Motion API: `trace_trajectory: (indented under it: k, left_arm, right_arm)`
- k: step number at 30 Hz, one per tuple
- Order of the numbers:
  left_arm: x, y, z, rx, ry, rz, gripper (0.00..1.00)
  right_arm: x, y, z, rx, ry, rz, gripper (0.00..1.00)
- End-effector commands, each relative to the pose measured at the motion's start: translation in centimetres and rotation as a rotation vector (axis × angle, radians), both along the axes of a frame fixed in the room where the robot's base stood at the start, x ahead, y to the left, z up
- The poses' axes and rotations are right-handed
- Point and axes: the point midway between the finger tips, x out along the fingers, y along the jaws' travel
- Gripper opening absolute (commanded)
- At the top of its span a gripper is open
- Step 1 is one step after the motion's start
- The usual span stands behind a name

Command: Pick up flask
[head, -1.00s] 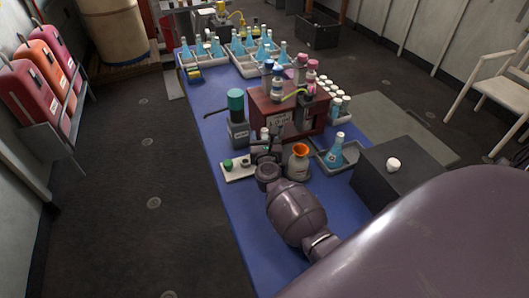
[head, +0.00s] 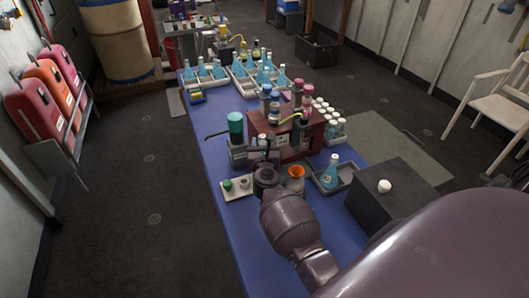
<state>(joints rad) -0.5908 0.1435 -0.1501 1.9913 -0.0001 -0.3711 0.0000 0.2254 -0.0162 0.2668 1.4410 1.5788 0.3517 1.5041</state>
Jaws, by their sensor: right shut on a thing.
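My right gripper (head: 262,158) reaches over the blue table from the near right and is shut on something. My wrist hides most of its fingers and what they hold, so I cannot tell what that is. A flask with blue liquid and a white cap (head: 331,172) stands upright in a grey tray to the right, apart from the gripper. An orange-rimmed vessel (head: 296,171) is just right of the gripper, partly covered by my arm. More blue flasks (head: 265,76) stand in trays at the far end. My left gripper is not in view.
A red rack (head: 304,137) with bottles stands just behind the gripper. A teal-capped bottle (head: 236,129) and a small white tray (head: 231,193) are to its left. A dark box (head: 390,202) stands at right. The table's left strip (head: 212,150) is clear.

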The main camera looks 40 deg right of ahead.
Motion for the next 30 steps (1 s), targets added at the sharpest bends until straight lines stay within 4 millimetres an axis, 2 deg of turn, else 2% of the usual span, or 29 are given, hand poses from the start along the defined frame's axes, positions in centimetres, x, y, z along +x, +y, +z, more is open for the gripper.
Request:
trace_trajectory:
  k: [1,5,12,19,30]
  left_arm:
    - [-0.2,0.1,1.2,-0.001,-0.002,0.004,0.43]
    - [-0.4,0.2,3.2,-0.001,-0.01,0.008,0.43]
    - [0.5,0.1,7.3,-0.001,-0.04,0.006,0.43]
    - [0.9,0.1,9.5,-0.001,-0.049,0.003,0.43]
    - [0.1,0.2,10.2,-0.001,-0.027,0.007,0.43]
  right_arm:
    - [0.1,0.1,2.4,0.004,-0.012,0.0,0.08]
    - [0.1,0.0,5.2,0.003,-0.009,0.0,0.08]
    - [0.0,0.0,9.5,0.001,-0.004,0.0,0.08]
    - [0.0,0.0,12.3,0.0,-0.002,0.001,0.08]
    - [0.0,0.0,14.8,-0.001,-0.002,0.001,0.08]
